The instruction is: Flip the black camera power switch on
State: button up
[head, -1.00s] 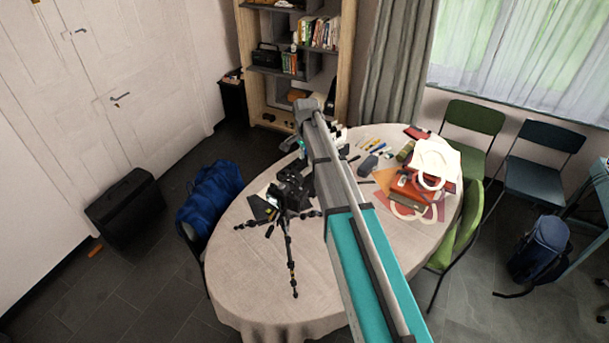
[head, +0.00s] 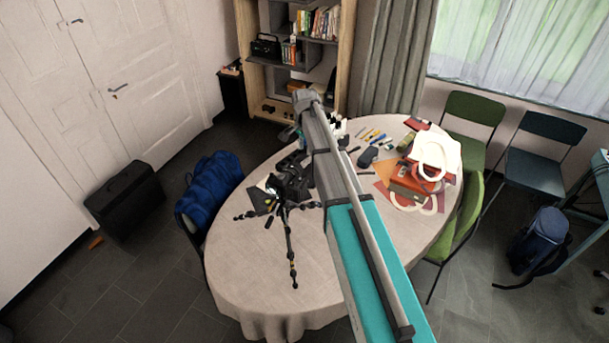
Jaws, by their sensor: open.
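A black camera (head: 290,181) sits on a small black tripod (head: 289,240), whose legs spread on the round table (head: 245,280) left of my arm. The camera's power switch is too small to make out in the head view. My arm runs up from the bottom right across the table and passes just right of the camera. My gripper cannot be made out; it seems hidden behind my arm or among the dark shapes by the camera.
A red bag with white handles (head: 412,180), pens (head: 372,136) and a dark pouch (head: 367,157) lie on the table's right side. A blue bag (head: 212,185) is on the chair at left. Green chairs (head: 462,215) stand at right. The table's front is clear.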

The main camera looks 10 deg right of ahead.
aim_at(304, 176)
jog(key=shift+f+b, duration=5.85)
jog(key=shift+f, duration=0.25)
jog(key=shift+c, duration=0.3)
grip_shut()
